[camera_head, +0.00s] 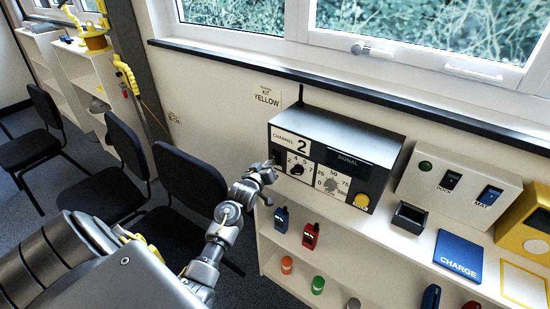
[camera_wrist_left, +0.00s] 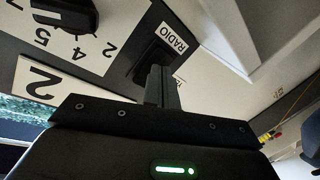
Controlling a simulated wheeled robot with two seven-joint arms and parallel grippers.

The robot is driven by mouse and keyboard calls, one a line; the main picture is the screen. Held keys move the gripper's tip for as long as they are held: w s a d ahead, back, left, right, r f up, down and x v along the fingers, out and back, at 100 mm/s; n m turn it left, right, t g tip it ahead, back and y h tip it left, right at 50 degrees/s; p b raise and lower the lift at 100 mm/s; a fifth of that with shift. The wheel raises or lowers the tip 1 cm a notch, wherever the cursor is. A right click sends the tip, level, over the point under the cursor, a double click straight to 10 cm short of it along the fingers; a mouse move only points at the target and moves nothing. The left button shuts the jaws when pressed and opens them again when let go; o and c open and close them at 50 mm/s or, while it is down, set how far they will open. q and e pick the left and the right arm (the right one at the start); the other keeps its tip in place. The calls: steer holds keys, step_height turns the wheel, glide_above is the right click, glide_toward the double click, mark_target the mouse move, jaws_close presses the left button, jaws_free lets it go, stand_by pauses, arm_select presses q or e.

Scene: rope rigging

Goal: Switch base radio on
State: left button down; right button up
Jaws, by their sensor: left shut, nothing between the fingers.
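The base radio (camera_head: 378,150) is a dark grey box with a channel panel reading 2, on the white shelf under the window. My left gripper (camera_head: 268,168) is shut and empty at the left end of its front. In the left wrist view the shut fingers (camera_wrist_left: 162,75) overlap the lower part of a black switch (camera_wrist_left: 150,58) beside the RADIO label (camera_wrist_left: 174,38). I cannot tell whether they touch it, or which way it is set. The channel knob (camera_head: 297,168) also shows in the left wrist view (camera_wrist_left: 62,14). The signal display (camera_head: 347,160) looks dark. My right gripper is out of view.
Right of the radio are a black holder (camera_head: 409,217), a switch box (camera_head: 455,188) and a blue CHARGE plate (camera_head: 459,257). Handheld radios, blue (camera_head: 281,219) and red (camera_head: 310,235), stand below. Black chairs (camera_head: 190,190) stand at left.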

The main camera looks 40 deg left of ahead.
arm_select(q)
steer(key=shift+w+r, duration=0.25)
stand_by(0.7)
steer(key=shift+w+r, duration=0.2)
steer(key=shift+r, duration=0.45)
stand_by(0.4)
steer(key=shift+s+f+p, duration=0.2)
steer(key=shift+f+p, duration=0.15)
steer(key=shift+f, duration=0.05)
steer(key=shift+s+f, duration=0.1)
steer(key=shift+f, duration=0.35)
steer(key=shift+s, duration=0.1)
steer(key=shift+s+f+p, duration=0.2)
steer(key=shift+s+f, duration=0.25)
steer(key=shift+s, duration=0.3)
steer(key=shift+s+f+p, duration=0.15)
steer(key=shift+s+f, duration=0.25)
steer(key=shift+s, duration=0.4)
steer(key=shift+s+f+p, duration=0.2)
steer(key=shift+s+f, duration=0.25)
steer(key=shift+s, duration=0.3)
